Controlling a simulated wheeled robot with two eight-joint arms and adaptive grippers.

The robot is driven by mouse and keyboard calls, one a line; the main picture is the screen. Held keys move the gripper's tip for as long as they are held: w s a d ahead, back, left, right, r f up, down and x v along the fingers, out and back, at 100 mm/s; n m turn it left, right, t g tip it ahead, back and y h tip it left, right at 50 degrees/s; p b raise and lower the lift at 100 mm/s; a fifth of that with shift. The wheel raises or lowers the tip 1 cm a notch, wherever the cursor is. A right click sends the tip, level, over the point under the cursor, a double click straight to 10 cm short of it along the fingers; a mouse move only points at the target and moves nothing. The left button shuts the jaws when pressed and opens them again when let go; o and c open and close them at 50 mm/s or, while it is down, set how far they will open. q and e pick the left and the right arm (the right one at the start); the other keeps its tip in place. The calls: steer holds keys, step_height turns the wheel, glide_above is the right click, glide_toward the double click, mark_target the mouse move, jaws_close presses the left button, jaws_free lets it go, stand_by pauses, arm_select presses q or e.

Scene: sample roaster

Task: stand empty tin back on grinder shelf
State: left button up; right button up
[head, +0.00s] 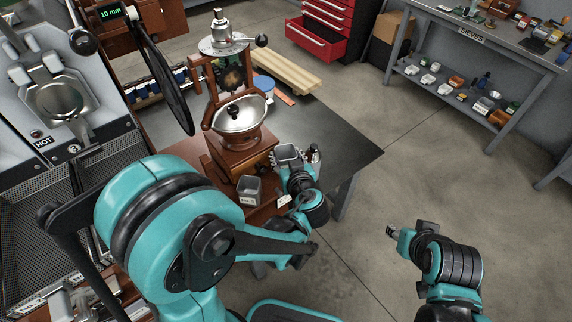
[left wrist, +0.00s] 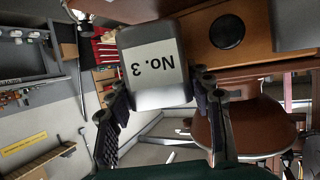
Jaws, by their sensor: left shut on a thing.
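A small grey square tin (head: 288,152) is held by my left gripper (head: 293,172), beside the front of the wooden grinder (head: 240,148). In the left wrist view the tin (left wrist: 155,60) sits between the two fingers and its "NO. 3" label reads upside down. I cannot see into it clearly. Another grey tin (head: 249,189) stands open on the reddish-brown shelf (head: 262,214) at the grinder's foot. My right gripper (head: 391,232) is over the floor, away from the grinder; its fingers are too small to read.
The dark table top (head: 345,158) is mostly clear to the right of the grinder. The roaster (head: 62,97) with a "HOT" mark is at the left. A red drawer cabinet (head: 320,38) and a grey workbench (head: 500,40) stand at the back. Open floor lies right.

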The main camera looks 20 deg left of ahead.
arm_select(q)
steer(key=shift+f+b, duration=0.55)
steer(key=shift+f, duration=0.8)
steer(key=shift+f, duration=0.15)
steer(key=o, duration=1)
